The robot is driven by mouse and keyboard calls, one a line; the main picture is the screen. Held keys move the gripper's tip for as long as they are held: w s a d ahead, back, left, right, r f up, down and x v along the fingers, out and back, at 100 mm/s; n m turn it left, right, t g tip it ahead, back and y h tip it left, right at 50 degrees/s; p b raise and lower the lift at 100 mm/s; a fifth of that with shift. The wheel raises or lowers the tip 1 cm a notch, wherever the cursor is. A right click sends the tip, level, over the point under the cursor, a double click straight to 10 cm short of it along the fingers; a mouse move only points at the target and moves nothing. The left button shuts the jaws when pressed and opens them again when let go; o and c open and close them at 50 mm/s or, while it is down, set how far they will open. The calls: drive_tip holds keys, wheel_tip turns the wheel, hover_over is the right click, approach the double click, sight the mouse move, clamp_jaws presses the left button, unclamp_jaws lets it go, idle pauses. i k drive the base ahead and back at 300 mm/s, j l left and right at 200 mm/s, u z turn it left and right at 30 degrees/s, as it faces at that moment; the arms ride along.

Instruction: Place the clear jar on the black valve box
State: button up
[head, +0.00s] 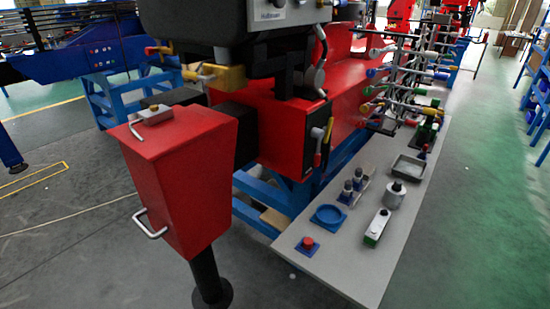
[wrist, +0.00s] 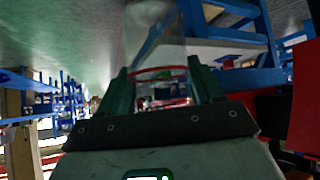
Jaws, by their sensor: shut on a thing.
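My gripper (wrist: 156,70) shows in the wrist view, with a dark green finger on each side. It is shut on the clear jar (wrist: 155,38), a see-through shape between the fingers that reaches to the top edge of the view. A curved red line crosses the view at the jar's lower part. Neither my gripper nor the jar can be made out in the head view. A black box-shaped part (head: 232,135) stands behind the red cabinet in the head view; I cannot tell if it is the black valve box.
Open floor lies at the far right.

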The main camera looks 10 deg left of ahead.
sight(170, 96)
drive_tip(key=u, duration=1.8)
drive_tip(key=i+u, duration=0.15)
drive_tip(key=u, duration=0.3)
drive_tip(key=i+u, duration=0.2)
drive_tip(key=u, duration=0.25)
drive_tip(key=i+l+u, duration=0.15)
drive_tip(key=u, duration=0.3)
drive_tip(key=i+l, duration=1.3)
drive_tip(key=i+l+z, duration=0.15)
drive_tip(key=i+z, duration=0.3)
drive_tip(key=i, duration=0.45)
drive_tip(key=i+j+z, duration=0.1)
drive_tip(key=i+z, duration=0.4)
drive_tip(key=i, duration=0.35)
drive_tip(key=i+l+z, duration=0.15)
drive_tip(key=i+z, duration=1)
drive_tip(key=i+j+z, duration=0.35)
drive_tip(key=i+l, duration=0.05)
drive_tip(key=i, duration=0.05)
